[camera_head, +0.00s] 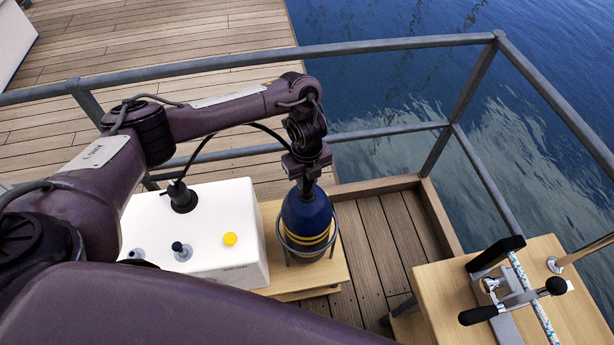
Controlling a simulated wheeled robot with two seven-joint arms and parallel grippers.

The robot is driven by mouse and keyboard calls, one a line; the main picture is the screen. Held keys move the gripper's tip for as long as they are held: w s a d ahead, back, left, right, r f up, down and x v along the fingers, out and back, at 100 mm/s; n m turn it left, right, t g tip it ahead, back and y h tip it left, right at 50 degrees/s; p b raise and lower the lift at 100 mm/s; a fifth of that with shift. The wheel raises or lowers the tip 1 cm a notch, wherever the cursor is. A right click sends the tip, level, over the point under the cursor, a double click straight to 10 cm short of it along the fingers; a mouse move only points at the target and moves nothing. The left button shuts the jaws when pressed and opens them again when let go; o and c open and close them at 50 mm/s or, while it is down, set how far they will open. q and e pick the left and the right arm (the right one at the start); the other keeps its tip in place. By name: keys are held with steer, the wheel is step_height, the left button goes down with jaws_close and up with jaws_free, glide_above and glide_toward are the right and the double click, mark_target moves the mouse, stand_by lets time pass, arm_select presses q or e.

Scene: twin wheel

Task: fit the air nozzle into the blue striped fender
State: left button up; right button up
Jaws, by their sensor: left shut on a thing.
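The blue fender (304,216) with yellow stripes stands upright in a thin metal ring stand (338,232) on a light wooden bench. My left gripper (307,181) points down right over the top of the fender and is shut. The air nozzle in its jaws is hidden by the gripper and too small to make out. A black hose (208,140) arcs from a black fitting on the white box up to the gripper. I cannot tell whether the nozzle sits in the fender or only above it. My right gripper is out of view.
The white box (205,225) with a yellow button (230,239) and dark knobs stands left of the fender. Grey railings (400,45) run behind, with water beyond. A wooden table (440,290) with a clamp and rope is at right. Deck boards between are clear.

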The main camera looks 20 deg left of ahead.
arm_select(q)
steer(key=shift+f+b, duration=0.4)
steer(key=shift+f, duration=0.15)
steer(key=o, duration=1.1)
step_height(320, 180, up, 8)
steer(key=shift+f+p, duration=0.1)
steer(key=shift+p, duration=0.55)
